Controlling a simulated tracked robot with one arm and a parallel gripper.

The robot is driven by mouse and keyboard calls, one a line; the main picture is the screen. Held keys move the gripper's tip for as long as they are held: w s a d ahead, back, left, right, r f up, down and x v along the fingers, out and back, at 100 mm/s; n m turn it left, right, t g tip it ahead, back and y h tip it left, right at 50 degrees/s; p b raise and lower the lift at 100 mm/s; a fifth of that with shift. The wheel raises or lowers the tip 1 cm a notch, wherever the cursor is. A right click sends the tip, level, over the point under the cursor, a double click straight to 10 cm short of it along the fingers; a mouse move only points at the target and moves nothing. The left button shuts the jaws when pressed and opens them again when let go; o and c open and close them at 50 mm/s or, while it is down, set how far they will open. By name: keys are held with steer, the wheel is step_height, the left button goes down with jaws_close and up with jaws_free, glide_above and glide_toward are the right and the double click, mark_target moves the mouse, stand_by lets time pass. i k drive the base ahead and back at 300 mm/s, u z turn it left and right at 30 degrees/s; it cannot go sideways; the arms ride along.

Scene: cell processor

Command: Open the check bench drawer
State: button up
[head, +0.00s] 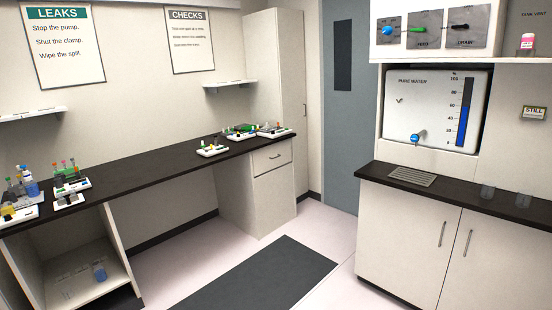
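A long bench with a dark top (150,164) runs along the left wall, and a CHECKS sign (191,40) hangs above its far part. At its far end, just under the top, is a pale drawer (264,164) with a small dark handle (275,156). The drawer front looks flush with the cabinet, so it appears shut. A cabinet panel (262,202) lies below it. The drawer is some distance off, across the floor. My gripper is not in view.
Racks with small coloured parts (243,131) stand on the bench above the drawer. A dark floor mat (262,277) lies in front, with open floor around it. A counter (462,195) with cupboards stands on the right; a tall cabinet (281,75) and grey door (341,120) are behind.

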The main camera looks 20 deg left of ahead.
mark_target(267, 159)
steer(key=u, duration=0.2)
steer(key=i, duration=0.65)
steer(key=u, duration=0.45)
steer(key=i, duration=1.6)
steer(key=u, duration=0.4)
steer(key=i, duration=1.45)
steer(key=z, duration=0.5)
steer(key=i, duration=1.65)
steer(key=z, duration=0.35)
